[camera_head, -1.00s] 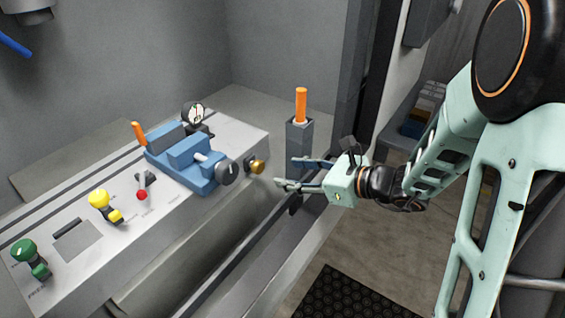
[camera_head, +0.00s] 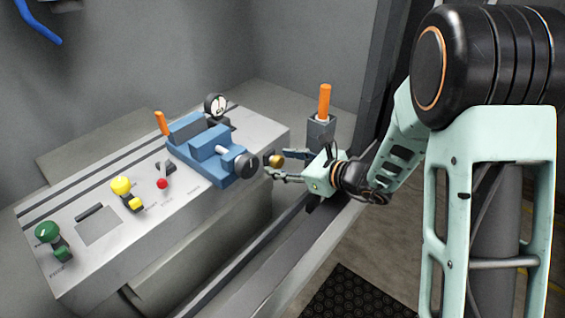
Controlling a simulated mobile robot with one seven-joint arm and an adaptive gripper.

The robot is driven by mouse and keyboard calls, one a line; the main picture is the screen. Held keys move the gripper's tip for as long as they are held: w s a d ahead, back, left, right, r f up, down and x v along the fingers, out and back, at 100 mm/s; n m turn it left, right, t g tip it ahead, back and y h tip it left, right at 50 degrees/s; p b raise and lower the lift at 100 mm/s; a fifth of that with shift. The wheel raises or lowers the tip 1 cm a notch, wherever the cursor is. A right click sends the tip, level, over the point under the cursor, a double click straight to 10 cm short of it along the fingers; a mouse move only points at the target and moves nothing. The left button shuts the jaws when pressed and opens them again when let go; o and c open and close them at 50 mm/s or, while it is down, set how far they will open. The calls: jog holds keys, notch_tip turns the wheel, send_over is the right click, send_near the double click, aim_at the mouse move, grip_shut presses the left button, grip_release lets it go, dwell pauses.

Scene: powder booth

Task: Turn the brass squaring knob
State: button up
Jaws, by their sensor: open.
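The small brass knob (camera_head: 274,160) sits at the right end of the blue vise-like fixture on the grey bench panel, just right of a larger dark round knob (camera_head: 247,166). My gripper (camera_head: 279,164) is open and comes in from the right, its fingers pointing left. In the picture, the brass knob shows between the two fingertips, one finger above and behind, the other below and in front. I cannot tell whether either finger touches it.
The blue fixture (camera_head: 208,147) has an orange handle and stands near a dial gauge (camera_head: 215,105). An orange handle (camera_head: 324,101) stands in a grey block behind my gripper.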

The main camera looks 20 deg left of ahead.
jog(key=shift+w+a, duration=0.1)
jog(key=shift+a, duration=0.1)
jog(key=c, duration=1.1)
jog(key=shift+w+d+r+m+g+p, duration=0.1)
jog(key=shift+r+m+g+p, duration=0.05)
jog(key=shift+m+g+p, duration=0.65)
jog(key=shift+c, duration=0.2)
jog(key=shift+f+m+y+p, duration=0.2)
jog(key=shift+m+y+p, duration=0.2)
jog(key=shift+m+p, duration=0.25)
jog(key=o, duration=1.1)
jog(key=shift+o, duration=0.2)
jog(key=shift+d, duration=0.1)
jog(key=v, duration=1.2)
